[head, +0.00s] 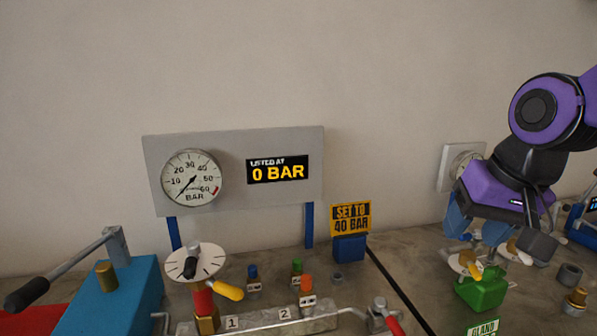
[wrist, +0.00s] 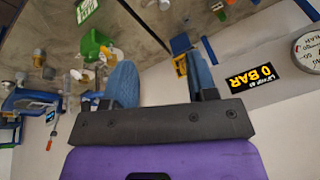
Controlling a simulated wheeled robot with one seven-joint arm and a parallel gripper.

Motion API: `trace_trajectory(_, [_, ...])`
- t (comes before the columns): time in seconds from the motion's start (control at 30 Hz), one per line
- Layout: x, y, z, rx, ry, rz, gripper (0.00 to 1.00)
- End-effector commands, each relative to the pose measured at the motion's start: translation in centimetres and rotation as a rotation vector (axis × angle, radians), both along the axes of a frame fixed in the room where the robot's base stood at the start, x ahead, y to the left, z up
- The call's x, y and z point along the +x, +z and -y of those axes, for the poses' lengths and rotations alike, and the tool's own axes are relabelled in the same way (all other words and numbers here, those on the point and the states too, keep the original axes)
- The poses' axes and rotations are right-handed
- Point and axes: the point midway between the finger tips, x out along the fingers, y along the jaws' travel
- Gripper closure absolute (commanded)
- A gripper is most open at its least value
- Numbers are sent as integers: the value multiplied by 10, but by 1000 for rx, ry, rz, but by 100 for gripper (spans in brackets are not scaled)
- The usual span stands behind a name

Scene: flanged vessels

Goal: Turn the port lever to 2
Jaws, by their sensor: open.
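A metal block (head: 260,320) at the bottom of the head view carries number plates 1 (head: 232,323) and 2 (head: 285,314). Above its left end is a white dial (head: 196,262) on a red and brass stem, with a yellow-handled lever (head: 228,291) pointing right and down. A red-handled lever (head: 393,324) sits at the block's right end. I cannot tell for certain which is the port lever. My gripper (head: 476,230) is open at the right, well away from the block, above a green vessel (head: 482,290). Its blue fingers show apart and empty in the wrist view (wrist: 161,72).
A panel (head: 235,145) with a gauge (head: 191,178) and a "0 BAR" display (head: 278,170) stands behind. A "SET TO 40 BAR" sign (head: 351,219) is right of it. A blue box (head: 110,290) with a black-handled lever (head: 55,275) stands left. Small fittings crowd the right.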

Motion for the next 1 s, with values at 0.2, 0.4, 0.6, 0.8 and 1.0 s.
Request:
trace_trajectory(0.2, [-45,20,39,-94,50,103,48])
trace_trajectory(0.4, [-71,25,55,-164,80,146,48])
trace_trajectory(0.6, [-77,25,58,-183,90,153,48])
trace_trajectory(0.8, [-77,25,57,-182,89,152,48])
trace_trajectory(1.0, [-76,25,57,-181,89,152,48])
